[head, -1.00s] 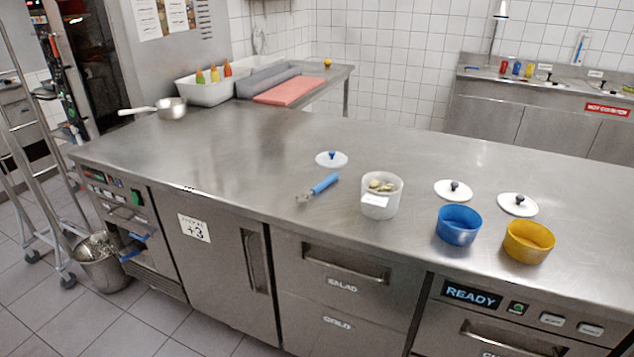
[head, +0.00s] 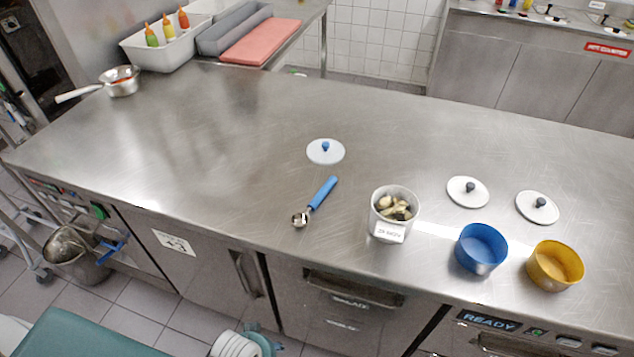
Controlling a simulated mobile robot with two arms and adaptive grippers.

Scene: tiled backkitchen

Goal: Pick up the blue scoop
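The blue scoop (head: 321,193) lies on the steel counter (head: 230,150), with its blue handle pointing up and right and its small metal bowl at the lower left, near the front edge. Nothing touches the scoop. Neither of my grippers can be made out in the head view; only parts of my own body show at the bottom left.
A blue bowl (head: 482,249) and a yellow bowl (head: 555,266) stand right of the tub, with two white lids (head: 464,195) (head: 533,210) behind them. A saucepan (head: 122,82) stands at the far left.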

